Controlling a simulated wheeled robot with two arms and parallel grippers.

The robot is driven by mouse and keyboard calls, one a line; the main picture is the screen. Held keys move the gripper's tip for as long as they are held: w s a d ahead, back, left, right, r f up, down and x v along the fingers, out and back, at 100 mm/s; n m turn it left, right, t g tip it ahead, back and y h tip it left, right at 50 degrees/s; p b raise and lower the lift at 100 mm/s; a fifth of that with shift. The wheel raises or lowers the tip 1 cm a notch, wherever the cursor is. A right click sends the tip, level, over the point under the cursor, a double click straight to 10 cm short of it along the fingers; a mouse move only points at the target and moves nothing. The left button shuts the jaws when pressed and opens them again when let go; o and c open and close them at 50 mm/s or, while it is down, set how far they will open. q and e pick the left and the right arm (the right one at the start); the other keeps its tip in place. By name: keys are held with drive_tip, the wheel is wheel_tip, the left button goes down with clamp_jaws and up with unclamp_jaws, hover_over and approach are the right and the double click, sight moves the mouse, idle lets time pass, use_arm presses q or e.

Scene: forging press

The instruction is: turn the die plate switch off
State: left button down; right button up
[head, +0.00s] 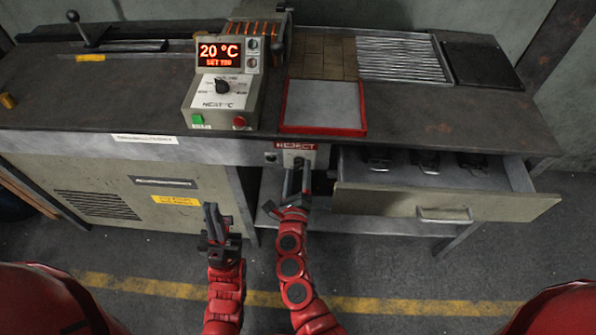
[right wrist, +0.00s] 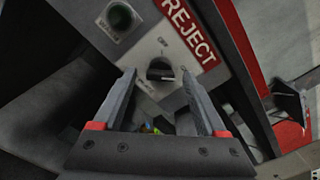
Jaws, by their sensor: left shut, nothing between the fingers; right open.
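A small grey switch panel (head: 299,152) sits under the table's front edge, below the red REJECT label. In the right wrist view, a black rotary knob (right wrist: 159,69) shows on this panel, with a dark green round lamp or button (right wrist: 119,18) to its upper left. My left gripper (head: 213,218) is shut and empty, to the left, in front of the cabinet.
A heater control box (head: 221,103) reading 20 °C, with a knob and green and red buttons, stands on the table. A red-rimmed tray (head: 322,130) lies right of it. An open drawer (head: 445,203) juts out right of my right gripper. Floor space in front is free.

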clamp_jaws()
idle(0.4)
